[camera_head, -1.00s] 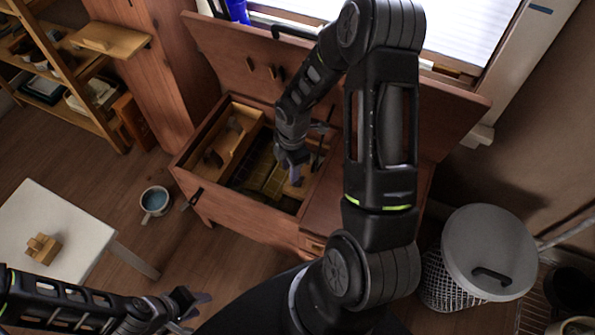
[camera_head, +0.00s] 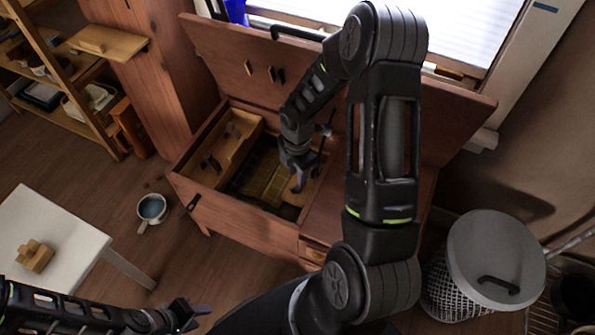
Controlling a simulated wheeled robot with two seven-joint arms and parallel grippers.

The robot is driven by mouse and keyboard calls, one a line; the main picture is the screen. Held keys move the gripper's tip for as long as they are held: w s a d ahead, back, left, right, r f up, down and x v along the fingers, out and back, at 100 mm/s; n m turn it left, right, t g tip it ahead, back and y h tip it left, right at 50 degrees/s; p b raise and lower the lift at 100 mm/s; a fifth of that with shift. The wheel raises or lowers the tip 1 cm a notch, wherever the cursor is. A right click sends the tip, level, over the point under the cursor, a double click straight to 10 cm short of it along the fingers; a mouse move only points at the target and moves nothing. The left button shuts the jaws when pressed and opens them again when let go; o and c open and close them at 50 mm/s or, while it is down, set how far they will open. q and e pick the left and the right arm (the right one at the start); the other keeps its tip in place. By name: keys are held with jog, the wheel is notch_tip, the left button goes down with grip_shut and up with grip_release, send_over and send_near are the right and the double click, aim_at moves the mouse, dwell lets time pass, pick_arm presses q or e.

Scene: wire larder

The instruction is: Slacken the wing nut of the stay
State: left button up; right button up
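A wooden chest (camera_head: 240,207) stands open below the window, its lid (camera_head: 232,62) raised and leaning back. A thin dark rod (camera_head: 321,147), which looks like the stay, stands at the right of the chest's opening, partly behind my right arm. The wing nut is too small to make out. My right gripper (camera_head: 298,181) points down over the right part of the opening, just left of the rod's lower end; I cannot tell whether it touches anything or how far its fingers are apart. My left gripper (camera_head: 196,316) is low at the left, away from the chest; its fingers are unclear.
A wooden tray (camera_head: 240,150) sits in the chest's left part. A white table (camera_head: 62,218) bears a wooden block piece (camera_head: 35,256). A blue-filled mug (camera_head: 152,208) stands on the floor. A lidded wire bin (camera_head: 497,255) stands at right, shelves (camera_head: 75,120) at left.

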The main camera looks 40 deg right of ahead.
aim_at(297, 188)
jog(key=shift+f+b, duration=2.05)
jog(key=shift+f, duration=1.05)
grip_shut()
